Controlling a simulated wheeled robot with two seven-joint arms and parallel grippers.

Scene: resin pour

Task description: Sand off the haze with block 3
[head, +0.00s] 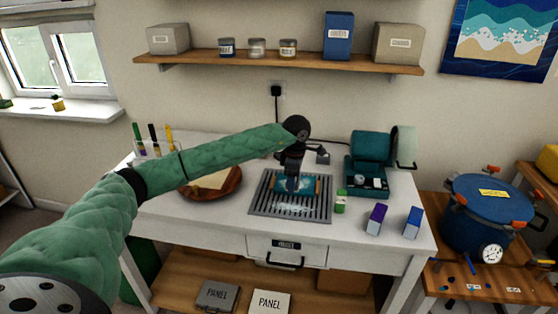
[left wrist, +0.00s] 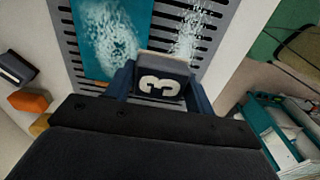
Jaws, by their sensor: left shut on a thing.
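My left gripper (head: 292,186) is over the slatted grey rack (head: 262,206) on the white table. A teal panel (head: 309,186) lies on the rack, partly hidden by the gripper. In the left wrist view the panel (left wrist: 92,42) carries a whitish speckled haze patch (left wrist: 116,40). More white specks lie on the rack slats beside it. I cannot tell whether the block touches the panel. My right gripper is not in view.
A wooden bowl (head: 228,190) stands left of the rack. A blue pot (head: 487,216) stands far right.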

